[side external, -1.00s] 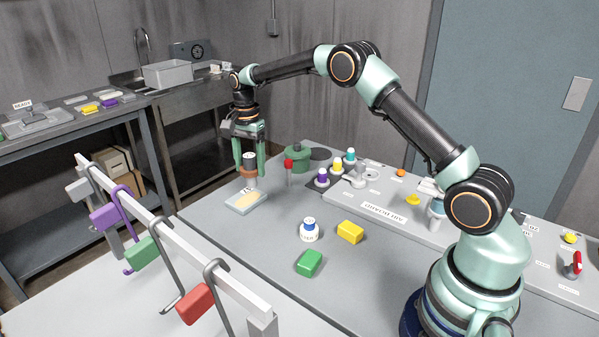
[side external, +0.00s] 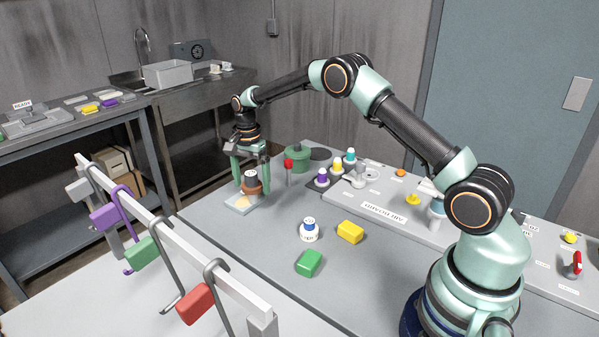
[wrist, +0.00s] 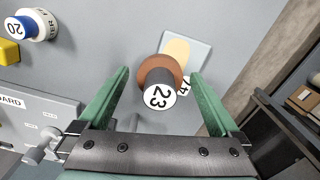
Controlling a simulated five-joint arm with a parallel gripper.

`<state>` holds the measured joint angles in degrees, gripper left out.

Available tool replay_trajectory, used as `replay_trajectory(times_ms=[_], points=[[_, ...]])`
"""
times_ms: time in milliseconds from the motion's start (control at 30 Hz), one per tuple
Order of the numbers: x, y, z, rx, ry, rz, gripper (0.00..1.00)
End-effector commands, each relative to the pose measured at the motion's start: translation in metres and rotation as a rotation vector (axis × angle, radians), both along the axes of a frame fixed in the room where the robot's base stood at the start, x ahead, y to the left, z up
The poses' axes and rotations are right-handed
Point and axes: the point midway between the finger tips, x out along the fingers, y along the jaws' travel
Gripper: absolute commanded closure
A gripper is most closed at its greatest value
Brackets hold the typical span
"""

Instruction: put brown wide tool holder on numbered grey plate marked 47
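The brown wide tool holder (side external: 250,185) stands upright at the back part of the numbered grey plate (side external: 238,207) and appears to rest on it. In the wrist view the holder (wrist: 152,66) has a white top marked 23 and overlaps one corner of the plate (wrist: 200,52). The plate has a pale yellow oval, and its number label is partly hidden, with a 4 showing. My gripper (side external: 252,187) is open, one finger on each side of the holder with gaps between. The open fingers also show in the wrist view (wrist: 159,74).
A green pot (side external: 298,157) and a red-topped post (side external: 289,168) stand right of the gripper. A blue-and-white holder (side external: 309,230), a yellow block (side external: 350,232) and a green block (side external: 309,263) lie nearer. A hook rail (side external: 190,240) runs along the front left.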

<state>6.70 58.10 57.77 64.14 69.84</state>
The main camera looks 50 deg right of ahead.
Motion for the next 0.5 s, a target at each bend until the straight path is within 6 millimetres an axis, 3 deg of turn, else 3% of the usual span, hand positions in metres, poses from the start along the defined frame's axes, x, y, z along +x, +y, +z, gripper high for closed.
replay_trajectory(times_ms=[333, 500], points=[[0.000, 0.000, 0.003, 0.000, -0.001, 0.000, 0.01], [0.001, 0.000, 0.025, 0.000, -0.004, 0.000, 0.01]])
